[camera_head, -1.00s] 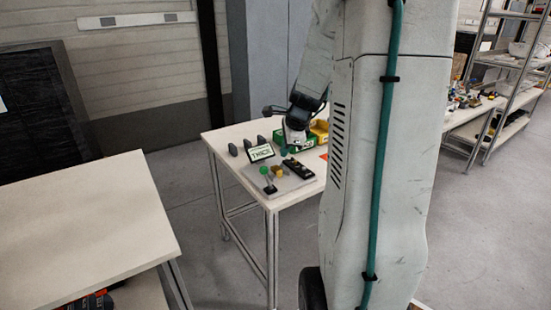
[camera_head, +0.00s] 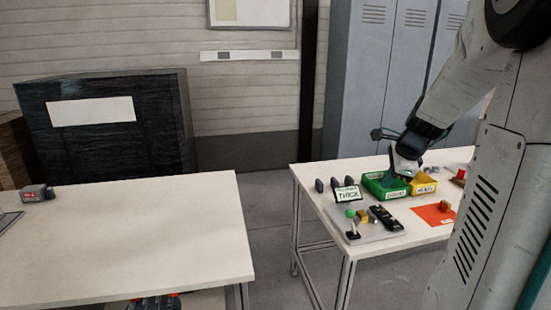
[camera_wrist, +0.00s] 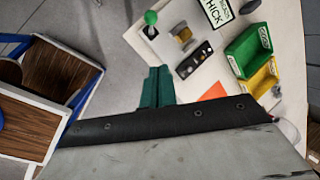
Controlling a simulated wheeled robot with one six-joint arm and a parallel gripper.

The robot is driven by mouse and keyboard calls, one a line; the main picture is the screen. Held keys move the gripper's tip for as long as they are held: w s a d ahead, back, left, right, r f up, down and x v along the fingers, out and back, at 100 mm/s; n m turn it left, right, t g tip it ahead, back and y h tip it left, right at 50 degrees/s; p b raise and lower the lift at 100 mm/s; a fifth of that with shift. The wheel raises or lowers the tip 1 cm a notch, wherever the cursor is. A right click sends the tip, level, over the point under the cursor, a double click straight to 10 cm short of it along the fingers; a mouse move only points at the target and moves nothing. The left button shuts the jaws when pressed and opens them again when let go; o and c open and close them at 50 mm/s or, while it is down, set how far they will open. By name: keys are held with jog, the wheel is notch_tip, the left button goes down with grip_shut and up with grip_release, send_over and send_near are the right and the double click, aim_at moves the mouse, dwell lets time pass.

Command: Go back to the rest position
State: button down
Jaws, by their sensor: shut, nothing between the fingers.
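My gripper (camera_wrist: 157,87) shows in the wrist view as two teal fingers pressed together, with nothing between them. In the head view my arm reaches in from the right and its wrist end is over the small work table (camera_head: 300,175), by the green bin (camera_head: 384,186) and the yellow bin (camera_head: 424,186). The fingertips are hard to make out there, and I cannot tell how high they are above the bins. In the wrist view the green bin (camera_wrist: 248,50) and yellow bin (camera_wrist: 262,80) lie right of the fingers.
A grey board with a green-knobbed stick (camera_head: 351,227), a black block (camera_head: 386,218) and a THICK sign (camera_head: 347,193) are on the table. An orange sheet (camera_head: 430,214) lies to the right.

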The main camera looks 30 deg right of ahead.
jog(key=s+a+r+n+g, duration=0.1)
jog(key=s+a+n, duration=0.5)
jog(key=a+n, duration=0.2)
jog(key=s+a+r+n+g, duration=0.1)
jog(key=s+a+n, duration=0.4)
jog(key=a+n, duration=0.4)
jog(key=s+a+n+g, duration=0.1)
jog(key=s+a+n, duration=0.5)
jog(key=a, duration=0.9)
jog(key=n, duration=0.3)
jog(key=shift+s+r+y, duration=0.3)
jog(key=shift+s+r, duration=0.05)
jog(key=shift+r, duration=0.05)
jog(key=shift+d, duration=0.1)
